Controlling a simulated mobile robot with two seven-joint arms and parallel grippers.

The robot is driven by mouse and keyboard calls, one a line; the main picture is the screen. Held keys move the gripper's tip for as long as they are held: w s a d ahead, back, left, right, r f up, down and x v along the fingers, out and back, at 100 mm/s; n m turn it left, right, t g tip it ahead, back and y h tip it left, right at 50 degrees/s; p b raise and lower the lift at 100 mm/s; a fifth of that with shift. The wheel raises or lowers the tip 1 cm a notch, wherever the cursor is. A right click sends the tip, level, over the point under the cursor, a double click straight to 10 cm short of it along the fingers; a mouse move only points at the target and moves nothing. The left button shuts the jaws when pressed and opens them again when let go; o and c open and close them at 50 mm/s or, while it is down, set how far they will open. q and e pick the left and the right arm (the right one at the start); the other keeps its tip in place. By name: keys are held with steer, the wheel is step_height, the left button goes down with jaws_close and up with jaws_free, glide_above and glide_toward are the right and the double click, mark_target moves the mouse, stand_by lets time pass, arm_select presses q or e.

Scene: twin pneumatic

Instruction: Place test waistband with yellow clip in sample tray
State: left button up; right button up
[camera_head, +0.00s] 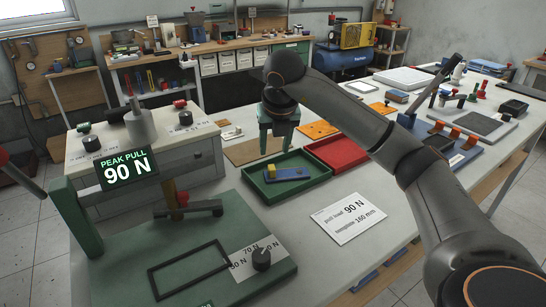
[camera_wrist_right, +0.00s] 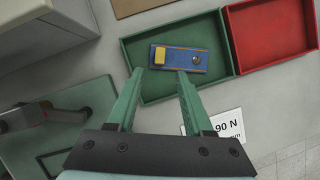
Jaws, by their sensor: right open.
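The test waistband is a short blue strip (camera_head: 292,173) with a yellow clip (camera_head: 271,171) at one end and a small round metal part at the other. It lies flat inside the green tray (camera_head: 312,186), touching no finger. In the right wrist view, the strip (camera_wrist_right: 180,60) sits in the tray (camera_wrist_right: 226,42) just beyond the fingertips. My right gripper (camera_head: 276,150) is open and empty, with its green fingers (camera_wrist_right: 160,72) apart, above and beside the tray. My left gripper is not in view.
A red tray (camera_head: 338,150) adjoins the green one. A "90 N" card (camera_head: 348,217) lies in front. The green pull-test fixture (camera_head: 205,215) with its "90 N" display (camera_head: 127,170) stands left. A grey cabinet (camera_head: 150,155) is behind it. Tools crowd the right table.

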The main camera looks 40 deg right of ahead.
steer(key=shift+v, duration=1.55)
steer(key=shift+f, duration=0.1)
